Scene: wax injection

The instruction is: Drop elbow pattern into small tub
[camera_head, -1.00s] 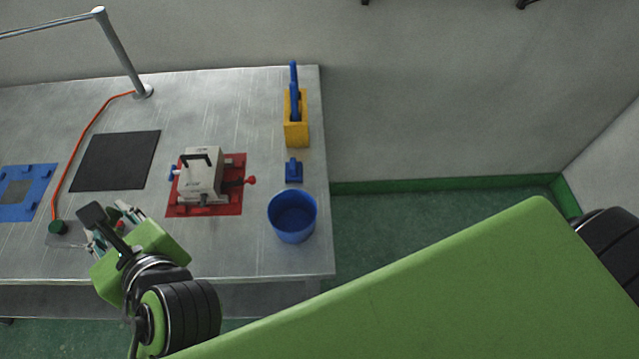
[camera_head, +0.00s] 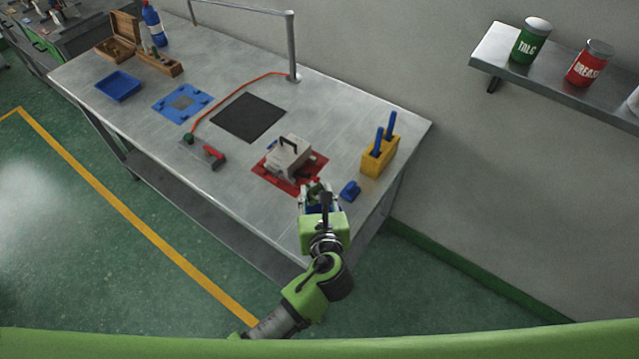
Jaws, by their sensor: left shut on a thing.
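My left gripper (camera_head: 318,190) is at the front right of the steel table, over the place of the small blue round tub. The tub (camera_head: 336,208) is mostly hidden behind the gripper; only bits of blue show at the fingers' sides. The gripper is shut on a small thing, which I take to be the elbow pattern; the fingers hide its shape. I cannot tell whether it is above or inside the tub's rim. My right gripper is not in view.
A grey mould block (camera_head: 288,158) on a red mat stands just behind the gripper. A small blue block (camera_head: 349,191) and a yellow holder (camera_head: 379,158) with blue tools are to the right. A blue tray (camera_head: 118,86) and wooden box (camera_head: 118,48) are far left.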

